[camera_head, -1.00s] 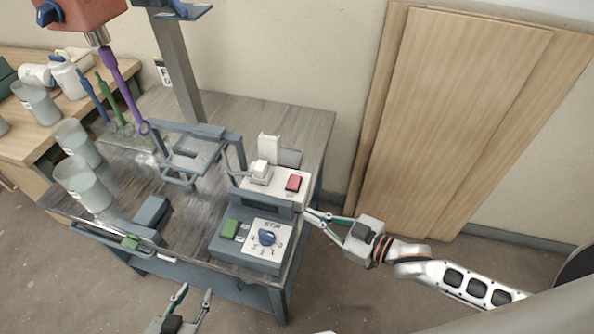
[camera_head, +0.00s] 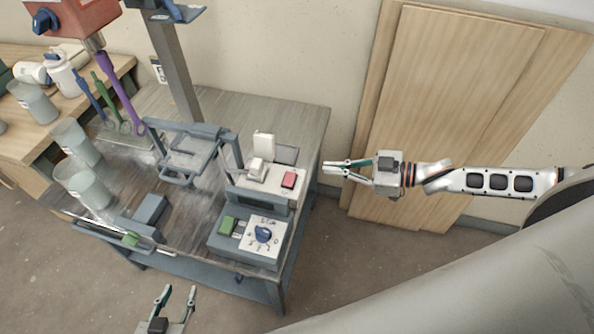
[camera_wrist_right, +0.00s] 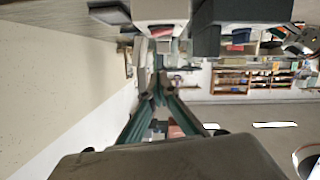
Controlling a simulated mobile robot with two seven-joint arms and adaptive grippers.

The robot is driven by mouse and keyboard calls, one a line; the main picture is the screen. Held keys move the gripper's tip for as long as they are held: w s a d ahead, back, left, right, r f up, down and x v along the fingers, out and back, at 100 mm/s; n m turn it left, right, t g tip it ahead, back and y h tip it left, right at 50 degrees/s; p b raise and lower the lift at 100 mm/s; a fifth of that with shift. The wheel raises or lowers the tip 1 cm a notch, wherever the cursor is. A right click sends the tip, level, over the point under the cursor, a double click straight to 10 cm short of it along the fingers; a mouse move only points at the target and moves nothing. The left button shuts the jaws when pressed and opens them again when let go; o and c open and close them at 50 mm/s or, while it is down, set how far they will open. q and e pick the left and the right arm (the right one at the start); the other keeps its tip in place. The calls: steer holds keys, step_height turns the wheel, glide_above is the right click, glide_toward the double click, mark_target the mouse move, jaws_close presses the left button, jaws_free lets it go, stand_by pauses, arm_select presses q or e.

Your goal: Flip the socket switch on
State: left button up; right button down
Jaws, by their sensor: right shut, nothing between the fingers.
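The red socket switch (camera_head: 288,180) sits on the right side of a white-topped socket box (camera_head: 262,186), with a white plug (camera_head: 256,168) beside it. Whether the rocker is on or off is too small to tell. My right gripper (camera_head: 326,168) is shut and empty, to the right of the socket box and apart from it, past the table's right edge. In the right wrist view its fingers (camera_wrist_right: 156,90) meet below a white block. My left gripper (camera_head: 178,290) is open and empty in front of the table.
A control box with a blue knob (camera_head: 263,234) and green button (camera_head: 228,224) stands in front of the socket box. A grey frame (camera_head: 190,158), a post and clear buckets (camera_head: 82,184) occupy the left. Wooden boards (camera_head: 450,100) lean on the wall behind my right arm.

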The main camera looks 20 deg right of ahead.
glide_above(298, 180)
steer(key=s, duration=0.1)
step_height(298, 180, down, 2)
steer(key=shift+f+p, duration=0.1)
steer(key=shift+p, duration=0.35)
steer(key=f, duration=0.3)
steer(key=shift+w, duration=0.4)
arm_select(q)
steer(key=shift+s, duration=0.1)
arm_select(e)
steer(key=shift+f, duration=0.6)
arm_select(q)
steer(key=shift+a, duration=0.1)
arm_select(e)
steer(key=shift+w, duration=0.1)
